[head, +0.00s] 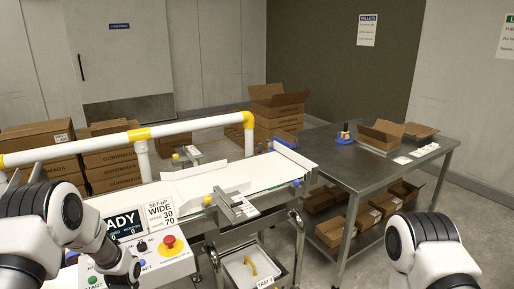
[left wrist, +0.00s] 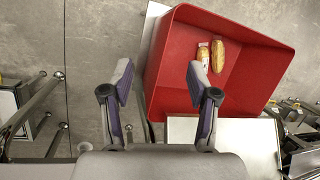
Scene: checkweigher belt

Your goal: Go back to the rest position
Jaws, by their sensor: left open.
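My left gripper (left wrist: 160,68) shows in the left wrist view with its two fingers spread apart and nothing between them. Its right finger overlaps the near left part of a red bin (left wrist: 262,36) in the picture; I cannot tell whether they touch. Inside the bin lie two small loaf-like items, one brown (left wrist: 217,56) and one in a pale wrapper (left wrist: 203,53). In the head view, my left arm enters at the lower left, in front of the control panel, and its fingers are not visible. My right arm shows at the lower right; its gripper is out of view.
The control panel (head: 152,268) has a red stop button (head: 169,242). The belt (head: 245,174) runs behind it, with a yellow-jointed white rail (head: 190,125). A steel table (head: 374,173) with boxes stands right. Floor shows between belt and table.

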